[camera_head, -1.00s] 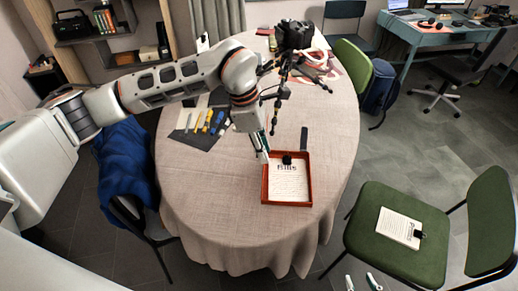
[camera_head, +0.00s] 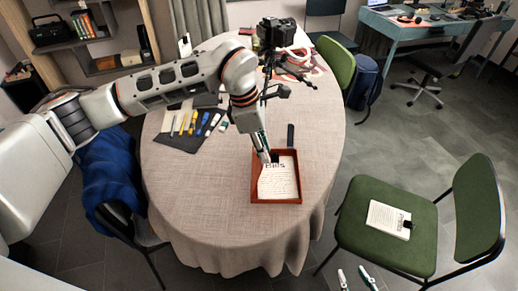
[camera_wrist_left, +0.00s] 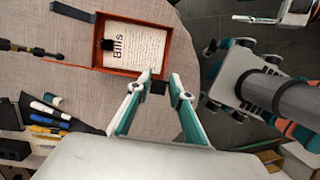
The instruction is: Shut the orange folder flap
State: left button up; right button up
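An orange-red open-topped tray-like folder (camera_head: 276,201) lies on the round table, with a sheet headed "Bills" (camera_head: 280,181) and a black clip in it. It also shows in the left wrist view (camera_wrist_left: 122,71); I cannot make out a separate flap. My left gripper (camera_head: 267,157) is at the folder's far left corner in the head view. In the left wrist view its fingers (camera_wrist_left: 160,77) are apart and empty, with their tips over or by the folder's edge; contact is unclear. My right gripper (camera_head: 355,276) is at the bottom edge, fingers apart, away from the table.
A dark bar (camera_head: 290,135) lies just beyond the folder. A camera on a tripod (camera_head: 277,34) stands at the back. Pens and markers lie on a dark mat (camera_head: 183,141) at left. The cloth nearer the front is clear. A green chair (camera_head: 385,257) holds a clipped paper pad.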

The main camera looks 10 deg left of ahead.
pick_arm(q)
jog(key=shift+d+f, duration=0.1)
jog(key=shift+d, duration=0.25)
jog(key=shift+w, duration=0.1)
jog(key=shift+w+d+f+b, duration=0.15)
jog(key=shift+d+f+b, duration=0.15)
jog(key=shift+d, duration=0.4)
jog(key=shift+w+d+f+b, duration=0.1)
jog(key=shift+d+f+b, duration=0.2)
jog(key=shift+d, duration=0.35)
jog(key=shift+w+d+f+b, duration=0.15)
jog(key=shift+d+f+b, duration=0.2)
jog(key=shift+d, duration=0.25)
jog(key=shift+w+d+f+b, duration=0.1)
jog(key=shift+d+f+b, duration=0.2)
jog(key=shift+d, duration=0.3)
jog(key=o, duration=0.6)
